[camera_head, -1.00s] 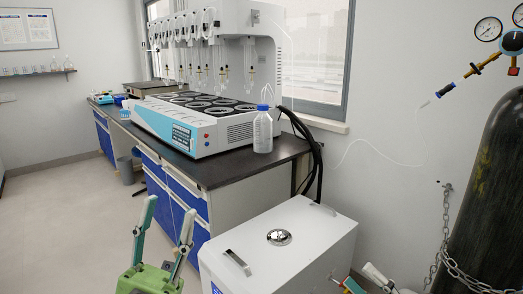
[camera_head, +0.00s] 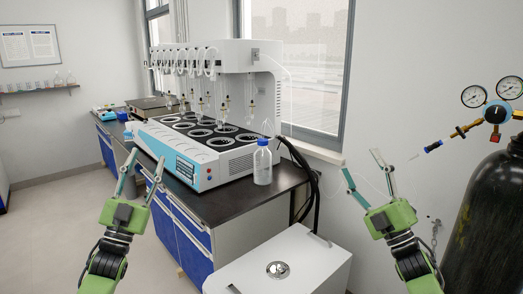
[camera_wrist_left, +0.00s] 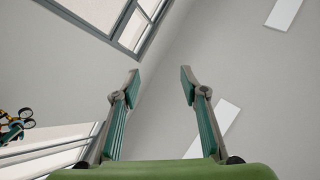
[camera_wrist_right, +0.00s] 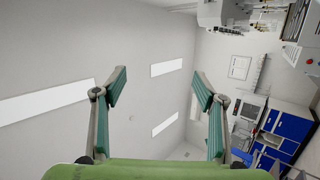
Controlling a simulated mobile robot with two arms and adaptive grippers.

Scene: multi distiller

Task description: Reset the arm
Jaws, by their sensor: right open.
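My left gripper (camera_head: 145,165) is raised in front of the bench at the left of the head view, fingers apart and pointing up. In the left wrist view (camera_wrist_left: 160,85) its fingers are spread with nothing between them, facing wall, window and ceiling. My right gripper (camera_head: 362,164) is raised at the right of the head view, over the floor between the white box and the gas cylinder. In the right wrist view (camera_wrist_right: 160,85) its fingers are also spread and empty. Neither gripper touches anything.
A multi-position distiller (camera_head: 190,150) and a blue-capped bottle (camera_head: 262,163) stand on the dark bench (camera_head: 225,205). A white box (camera_head: 300,262) stands in front of the bench. A black gas cylinder (camera_head: 490,220) is at the right. Open floor (camera_head: 50,220) lies at the left.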

